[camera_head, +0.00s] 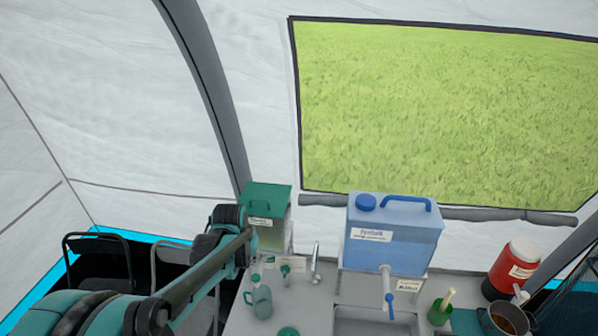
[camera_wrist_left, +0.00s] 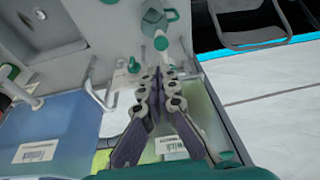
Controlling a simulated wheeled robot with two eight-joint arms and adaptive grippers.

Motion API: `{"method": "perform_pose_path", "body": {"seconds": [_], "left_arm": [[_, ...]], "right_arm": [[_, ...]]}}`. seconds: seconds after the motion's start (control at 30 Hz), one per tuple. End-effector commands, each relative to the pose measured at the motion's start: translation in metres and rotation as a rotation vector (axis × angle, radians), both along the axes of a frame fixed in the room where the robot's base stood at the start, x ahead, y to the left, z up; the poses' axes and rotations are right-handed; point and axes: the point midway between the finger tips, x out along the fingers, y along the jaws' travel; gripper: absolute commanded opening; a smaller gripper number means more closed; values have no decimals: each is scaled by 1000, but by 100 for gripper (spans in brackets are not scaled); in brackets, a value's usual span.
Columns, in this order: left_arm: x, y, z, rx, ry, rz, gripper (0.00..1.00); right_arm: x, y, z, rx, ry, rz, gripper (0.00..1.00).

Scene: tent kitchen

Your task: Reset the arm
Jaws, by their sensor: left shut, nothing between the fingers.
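My left arm (camera_head: 185,285) comes in from the lower left in the head view and reaches up toward the green-lidded container. Its fingers cannot be made out there. In the left wrist view my left gripper (camera_wrist_left: 162,78) is shut, with its dark fingers together and nothing between them. It is over the counter, near the tap and the green-lidded container, with no clear contact. My right arm and gripper are in neither view.
A red and white jug (camera_head: 514,268) and a pot (camera_head: 508,320) stand at right. Dark chairs (camera_head: 100,262) stand at left.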

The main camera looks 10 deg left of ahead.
Motion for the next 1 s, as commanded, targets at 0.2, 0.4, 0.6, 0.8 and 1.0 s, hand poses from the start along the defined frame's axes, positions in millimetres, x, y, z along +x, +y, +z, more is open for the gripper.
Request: {"method": "perform_pose_path", "body": {"seconds": [0.2, 0.4, 0.6, 0.8, 1.0], "left_arm": [[-23, -15, -17, 3, -36, -8, 0], [-80, -47, -58, 7, -124, -28, 0], [-137, -73, -114, 1, -218, -50, 0], [-173, -86, -158, -8, -284, -63, 0], [-182, -90, -169, -12, -305, -66, 0]], "right_arm": [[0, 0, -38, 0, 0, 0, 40], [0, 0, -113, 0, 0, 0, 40], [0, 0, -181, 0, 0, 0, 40], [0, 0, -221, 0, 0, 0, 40], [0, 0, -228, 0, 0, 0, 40]]}}
